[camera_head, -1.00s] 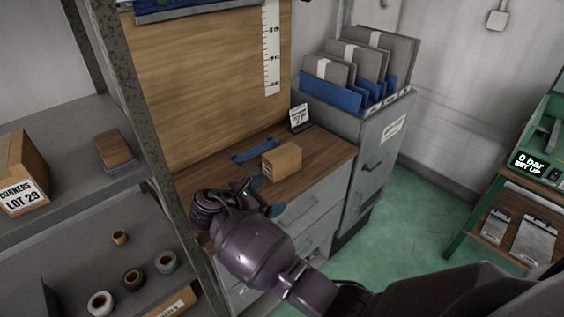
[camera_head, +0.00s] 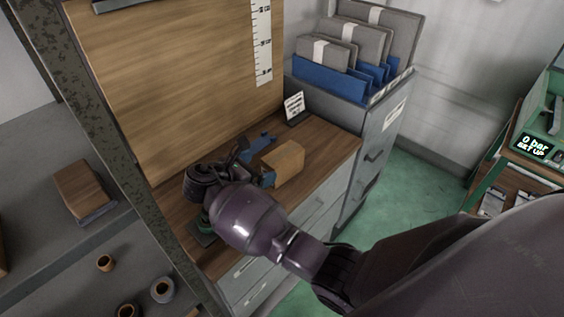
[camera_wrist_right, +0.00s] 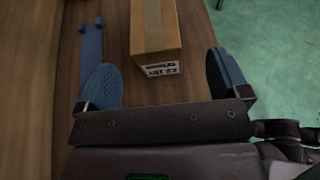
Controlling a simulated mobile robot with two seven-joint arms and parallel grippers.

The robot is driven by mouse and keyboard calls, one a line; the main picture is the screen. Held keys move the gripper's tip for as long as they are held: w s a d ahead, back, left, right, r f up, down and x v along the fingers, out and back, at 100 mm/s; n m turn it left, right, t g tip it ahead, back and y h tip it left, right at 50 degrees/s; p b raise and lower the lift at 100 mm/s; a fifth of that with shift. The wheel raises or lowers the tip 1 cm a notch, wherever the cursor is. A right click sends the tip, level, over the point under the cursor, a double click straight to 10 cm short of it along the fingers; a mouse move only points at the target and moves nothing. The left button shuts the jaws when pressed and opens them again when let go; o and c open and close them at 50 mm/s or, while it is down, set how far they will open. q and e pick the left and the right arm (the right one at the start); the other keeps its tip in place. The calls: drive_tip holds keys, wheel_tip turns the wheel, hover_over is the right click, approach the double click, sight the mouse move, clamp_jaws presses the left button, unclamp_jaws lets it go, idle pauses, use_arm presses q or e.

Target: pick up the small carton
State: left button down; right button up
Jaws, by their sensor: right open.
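The small carton (camera_head: 279,163) is a brown box with a tape strip, standing on the wooden top of the drawer cabinet. In the right wrist view the carton (camera_wrist_right: 155,30) lies ahead of my right gripper (camera_wrist_right: 170,84), with its labelled end facing the palm. The two blue finger pads are spread wide, one to each side of the carton's near end, with nothing held between them. In the head view my right gripper (camera_head: 262,162) is beside the carton, partly hidden by my own wrist. My left gripper is not in view.
A blue flat piece (camera_wrist_right: 91,42) lies on the wooden top (camera_head: 325,140) left of the carton. A small sign (camera_head: 294,106) stands behind it. Blue files (camera_head: 335,77) stand on the grey cabinet. A metal post (camera_head: 105,130) and shelf are at left.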

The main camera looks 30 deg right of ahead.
sight(276, 161)
drive_tip(key=x, duration=0.8)
drive_tip(key=shift+w+a+f+p, duration=0.1)
drive_tip(key=shift+w+p, duration=0.2)
drive_tip(key=c, duration=1.1)
drive_tip(key=shift+c, duration=0.2)
